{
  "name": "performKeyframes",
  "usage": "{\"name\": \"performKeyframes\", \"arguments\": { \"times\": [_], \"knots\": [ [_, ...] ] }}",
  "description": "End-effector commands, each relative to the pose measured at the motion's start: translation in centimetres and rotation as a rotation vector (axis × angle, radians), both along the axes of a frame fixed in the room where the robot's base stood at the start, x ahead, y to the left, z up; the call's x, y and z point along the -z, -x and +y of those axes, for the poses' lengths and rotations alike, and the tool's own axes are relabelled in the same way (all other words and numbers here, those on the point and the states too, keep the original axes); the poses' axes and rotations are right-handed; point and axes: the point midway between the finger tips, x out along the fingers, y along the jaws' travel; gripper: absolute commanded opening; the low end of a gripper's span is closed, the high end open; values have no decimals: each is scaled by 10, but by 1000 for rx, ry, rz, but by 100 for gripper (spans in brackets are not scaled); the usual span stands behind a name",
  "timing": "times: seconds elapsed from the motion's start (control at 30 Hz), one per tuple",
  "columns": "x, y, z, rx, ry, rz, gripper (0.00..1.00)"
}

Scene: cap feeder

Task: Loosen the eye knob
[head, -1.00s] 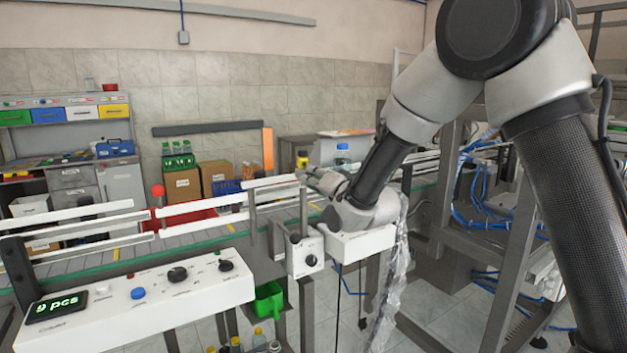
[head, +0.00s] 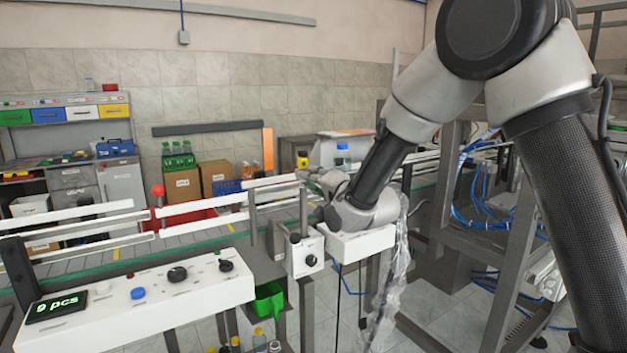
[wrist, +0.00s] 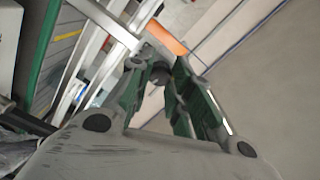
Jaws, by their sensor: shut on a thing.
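The eye knob (wrist: 160,76) shows in the wrist view as a small dark round knob between my fingertips, in front of a pale metal bracket. My gripper (wrist: 160,80) has its green-padded fingers on either side of it and is shut on it. In the head view my gripper (head: 312,180) is at the right end of the white guide rails, by an upright post (head: 303,210). The knob itself is hidden there behind my gripper and wrist.
A white control panel (head: 110,305) with knobs and a "9 pcs" display stands at the front left. A small white box with a black knob (head: 310,260) sits just below my gripper. White rails (head: 90,210) run along the conveyor. A metal frame (head: 500,260) stands at the right.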

Motion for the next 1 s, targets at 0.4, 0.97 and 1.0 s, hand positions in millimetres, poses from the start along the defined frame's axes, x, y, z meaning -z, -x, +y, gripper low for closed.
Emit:
{"name": "performKeyframes", "arguments": {
  "times": [0.4,0.97,1.0],
  "knots": [
    [0,0,0,0,1,0,44],
    [0,56,-38,0,1,0,44],
    [0,63,-43,1,2,1,44]
  ]
}}
